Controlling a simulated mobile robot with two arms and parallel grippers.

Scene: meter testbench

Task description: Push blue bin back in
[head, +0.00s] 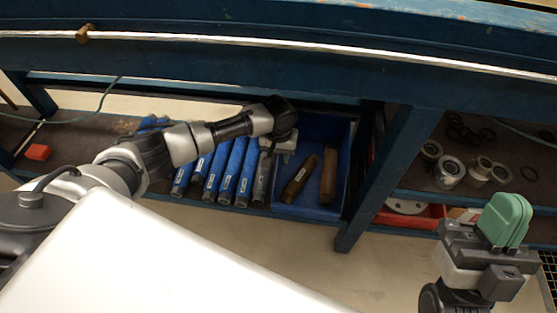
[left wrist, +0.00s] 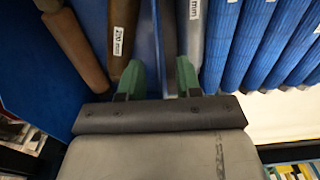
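The blue bin (head: 306,211) stands on the lower shelf of the blue bench, with brown cylinders (head: 300,175) in it. My left gripper (head: 284,146) reaches down at the bin's left wall in the head view; its fingertips are hard to see there. In the left wrist view, the green fingers of my left gripper (left wrist: 158,75) are apart, one on each side of the bin's thin blue wall (left wrist: 146,35). I cannot tell whether they touch it. My right gripper (head: 507,220) is at the lower right, away from the bin, its green fingers together and empty.
A grey tube (head: 262,178) and several blue tubes (head: 220,172) lie left of the bin. A bench leg (head: 385,175) stands just right of it. Metal rings (head: 447,172) and a red tray (head: 425,217) are further right. Floor is free in front.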

